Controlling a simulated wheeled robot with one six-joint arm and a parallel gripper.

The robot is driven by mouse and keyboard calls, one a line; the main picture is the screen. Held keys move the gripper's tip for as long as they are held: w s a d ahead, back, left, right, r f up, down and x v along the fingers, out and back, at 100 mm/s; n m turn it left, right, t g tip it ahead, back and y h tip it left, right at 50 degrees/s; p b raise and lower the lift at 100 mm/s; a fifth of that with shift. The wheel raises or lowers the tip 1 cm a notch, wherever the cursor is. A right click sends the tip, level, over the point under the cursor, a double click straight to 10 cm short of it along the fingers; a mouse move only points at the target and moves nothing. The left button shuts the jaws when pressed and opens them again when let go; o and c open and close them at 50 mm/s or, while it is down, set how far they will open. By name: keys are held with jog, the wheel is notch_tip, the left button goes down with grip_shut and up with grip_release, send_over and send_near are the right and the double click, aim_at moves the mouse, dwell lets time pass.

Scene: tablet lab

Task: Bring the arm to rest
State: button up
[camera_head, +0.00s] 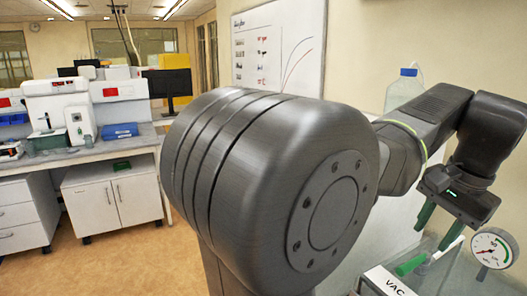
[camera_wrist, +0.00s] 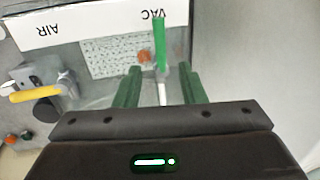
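My arm is stretched out to the right in the head view, with a large dark joint in the foreground. My gripper (camera_head: 428,242) points down over the bench at the right. Its two green fingers stand apart in the wrist view (camera_wrist: 160,68), with nothing clamped between them. A green valve handle (camera_wrist: 158,42) lies just beyond the fingertips by the VAC label, and its pale stem shows between the fingers. The handle also shows in the head view (camera_head: 410,264), below the fingers. I cannot tell whether a finger touches it.
A pressure gauge (camera_head: 493,248) stands close right of the gripper. A yellow valve handle (camera_wrist: 33,91) sits by the AIR label. A clear bottle with a blue cap (camera_head: 404,88) stands behind the arm. A lab bench (camera_head: 95,152) with instruments is at the left; open floor lies before it.

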send_near(414, 262)
jog(key=f, duration=0.2)
jog(key=w+f, duration=0.1)
jog(key=f, duration=0.2)
jog(key=f+p, duration=0.1)
jog(key=f, duration=0.1)
jog(key=shift+w+a+f, duration=0.15)
jog(key=shift+a+f, duration=0.15)
jog(key=shift+a, duration=0.05)
jog(key=shift+w+f, duration=0.15)
jog(key=shift+f, duration=0.2)
jog(key=shift+w+a+m+h+b, duration=0.1)
jog(key=shift+w+m+h+b, duration=0.1)
jog(key=shift+m, duration=0.55)
jog(key=shift+w+a+m+h+b, duration=0.1)
jog(key=shift+w+m, duration=0.1)
jog(key=shift+m, duration=0.55)
jog(key=shift+r, duration=0.15)
